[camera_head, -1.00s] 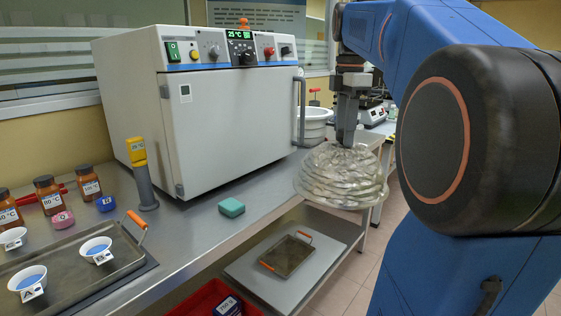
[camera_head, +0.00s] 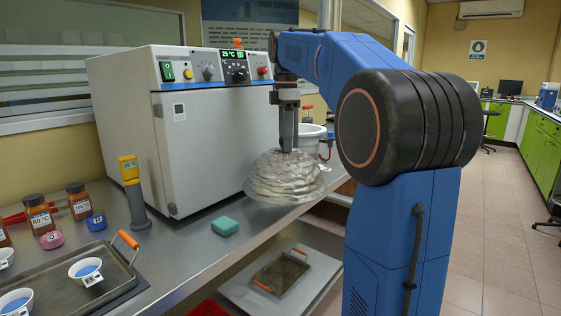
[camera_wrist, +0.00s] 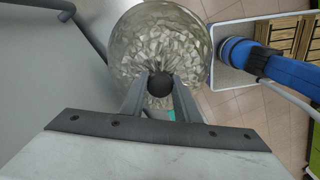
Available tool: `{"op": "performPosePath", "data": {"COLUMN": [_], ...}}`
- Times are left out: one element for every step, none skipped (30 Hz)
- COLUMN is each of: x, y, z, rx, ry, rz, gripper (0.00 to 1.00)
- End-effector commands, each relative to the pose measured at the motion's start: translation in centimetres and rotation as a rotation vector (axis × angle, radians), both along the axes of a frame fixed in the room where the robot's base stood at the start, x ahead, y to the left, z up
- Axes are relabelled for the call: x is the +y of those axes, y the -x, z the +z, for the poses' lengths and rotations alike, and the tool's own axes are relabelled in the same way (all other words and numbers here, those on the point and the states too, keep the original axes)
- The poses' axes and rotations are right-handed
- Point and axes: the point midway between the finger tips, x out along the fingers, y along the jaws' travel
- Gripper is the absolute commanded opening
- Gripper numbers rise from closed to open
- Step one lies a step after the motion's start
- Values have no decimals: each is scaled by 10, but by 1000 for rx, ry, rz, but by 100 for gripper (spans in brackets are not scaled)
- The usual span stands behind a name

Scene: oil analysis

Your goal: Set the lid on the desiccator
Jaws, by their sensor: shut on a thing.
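The lid (camera_head: 285,181) is a round, clear, faceted glass dome. It hangs level below my gripper (camera_head: 288,148) in the head view, in front of the oven's right side and over the front edge of the bench. In the wrist view the lid (camera_wrist: 160,38) fills the top middle, and my gripper (camera_wrist: 160,90) is shut on its dark round knob (camera_wrist: 160,83). A white round vessel (camera_head: 311,137), perhaps the desiccator base, stands on the bench behind my gripper, partly hidden by it. I cannot see into it.
A large oven (camera_head: 205,125) stands left of the lid. A green block (camera_head: 225,226) lies on the bench front. A yellow-topped handheld device (camera_head: 133,190) stands beside the oven. A tray (camera_head: 75,284) with cups is front left. A lower shelf (camera_head: 240,288) holds another tray (camera_head: 282,274).

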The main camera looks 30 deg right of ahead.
Motion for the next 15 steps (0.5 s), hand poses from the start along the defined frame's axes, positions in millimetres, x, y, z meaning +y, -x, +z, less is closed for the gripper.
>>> {"op": "performPosePath", "data": {"x": [2,2,3,4,4,4,4,4,4,4,4,4,4,4,4], "y": [-4,-6,-8,-10,-12,-10,-10,-10,-10,-10,-10,-10,-10,-10,-10], "z": [1,1,0,0,0,-4,-6,-8,-12,-14,-16,-19,-21,-24,-27], "rx": [-1,-1,-1,-1,0,-1,-1,0,0,0,0,-1,-1,0,0], "ry": [0,0,0,0,0,0,0,0,0,0,0,0,0,0,0], "rz": [1,1,1,0,0,-1,-1,-1,-1,-1,-1,-1,-1,-1,-1], "gripper": [0,0,0,0,0,0,0,0,0,0,0,0,0,0,0]}}
